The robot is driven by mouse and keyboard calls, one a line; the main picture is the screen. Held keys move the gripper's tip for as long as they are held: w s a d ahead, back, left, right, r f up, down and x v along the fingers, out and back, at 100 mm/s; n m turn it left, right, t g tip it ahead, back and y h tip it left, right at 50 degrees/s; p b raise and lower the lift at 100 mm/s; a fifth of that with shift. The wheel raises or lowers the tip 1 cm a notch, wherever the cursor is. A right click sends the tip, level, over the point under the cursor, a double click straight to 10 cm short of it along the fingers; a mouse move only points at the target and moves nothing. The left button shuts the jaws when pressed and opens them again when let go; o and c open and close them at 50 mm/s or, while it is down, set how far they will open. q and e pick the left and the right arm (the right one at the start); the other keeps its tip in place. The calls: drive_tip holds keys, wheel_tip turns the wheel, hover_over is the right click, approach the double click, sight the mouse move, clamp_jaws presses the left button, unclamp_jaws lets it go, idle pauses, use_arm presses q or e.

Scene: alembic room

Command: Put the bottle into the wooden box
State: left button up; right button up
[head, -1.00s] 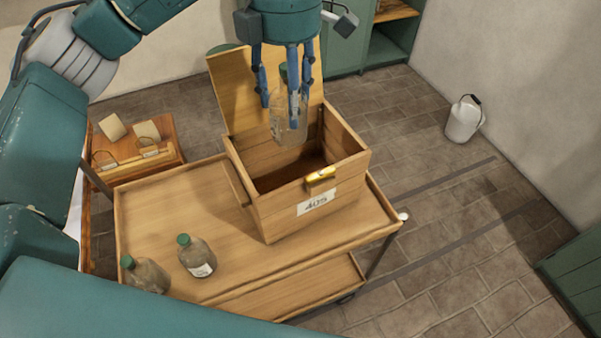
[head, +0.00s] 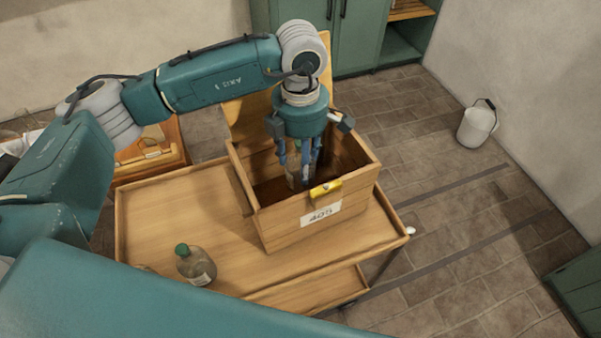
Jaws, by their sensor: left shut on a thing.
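The wooden box (head: 283,225) stands on a wooden cart with its lid open at the back. It has a brass latch (head: 326,189) and a label with a number on its front. My left gripper (head: 299,178) points down into the box opening, its fingers below the rim. It is shut on a glass bottle (head: 292,179), mostly hidden by the fingers and the box. Whether the bottle touches the box floor cannot be seen. My right gripper is not in view.
A white bucket (head: 477,125) stands on the floor at the right. The cart's left part is clear.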

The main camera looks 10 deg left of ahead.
use_arm(q)
wheel_tip(320, 180, down, 2)
wheel_tip(320, 180, down, 4)
drive_tip(key=shift+r+p, duration=0.2)
drive_tip(key=shift+p, duration=0.3)
drive_tip(key=shift+f, duration=0.5)
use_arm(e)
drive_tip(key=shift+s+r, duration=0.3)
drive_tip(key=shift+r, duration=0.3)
use_arm(q)
drive_tip(key=shift+f, duration=0.1)
drive_tip(key=o, duration=1.5)
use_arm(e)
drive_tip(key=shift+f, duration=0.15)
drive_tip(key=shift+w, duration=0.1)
